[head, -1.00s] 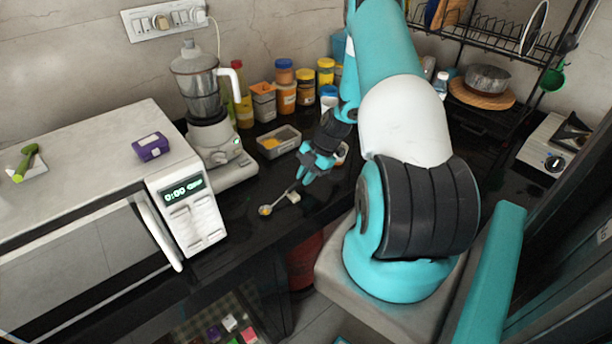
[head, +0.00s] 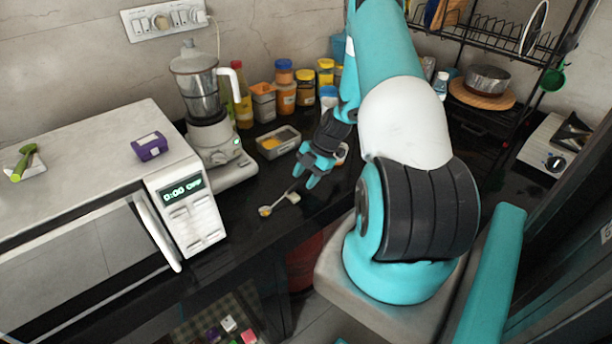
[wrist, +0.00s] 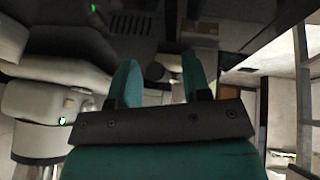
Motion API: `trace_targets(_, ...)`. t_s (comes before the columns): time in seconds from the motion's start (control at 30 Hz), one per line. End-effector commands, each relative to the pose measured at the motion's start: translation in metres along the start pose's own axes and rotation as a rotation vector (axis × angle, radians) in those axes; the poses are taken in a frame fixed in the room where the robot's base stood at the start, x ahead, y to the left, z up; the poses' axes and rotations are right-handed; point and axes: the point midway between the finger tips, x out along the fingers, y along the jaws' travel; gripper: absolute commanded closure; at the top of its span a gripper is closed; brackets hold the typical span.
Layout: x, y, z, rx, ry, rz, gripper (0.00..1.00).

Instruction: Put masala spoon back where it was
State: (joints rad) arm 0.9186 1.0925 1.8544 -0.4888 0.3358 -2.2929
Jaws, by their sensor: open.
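The masala spoon (head: 278,203) lies on the dark granite counter in the head view. Its bowl end, with something yellow on it, points to the lower left, and a small pale piece sits by its handle. My gripper (head: 306,181) is open just above and beyond the handle end; I cannot tell whether it touches the handle. An open rectangular masala box (head: 278,142) with yellow powder stands behind, to the left of my gripper. In the wrist view my gripper (wrist: 160,80) shows two teal fingers apart, with no spoon clearly seen between them.
A mixer grinder (head: 208,110) and a white microwave (head: 187,208) stand to the left. Several spice jars (head: 285,92) line the wall behind. A dish rack (head: 480,40) is at the back right. The counter front edge is close to the spoon.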

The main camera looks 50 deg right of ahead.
Motion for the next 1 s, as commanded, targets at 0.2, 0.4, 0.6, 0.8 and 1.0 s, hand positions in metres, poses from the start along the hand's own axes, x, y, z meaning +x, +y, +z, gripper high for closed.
trace_targets(0.2,-0.012,0.000,0.001,0.000,-0.002,0.002,0.56)
trace_targets(0.4,-0.054,0.000,0.003,0.000,-0.005,0.005,0.56)
trace_targets(0.6,-0.106,0.000,0.003,-0.001,-0.006,0.005,0.56)
trace_targets(0.8,-0.149,-0.001,0.002,0.000,-0.005,0.003,0.56)
trace_targets(1.0,-0.171,0.000,0.001,0.001,-0.001,0.001,0.56)
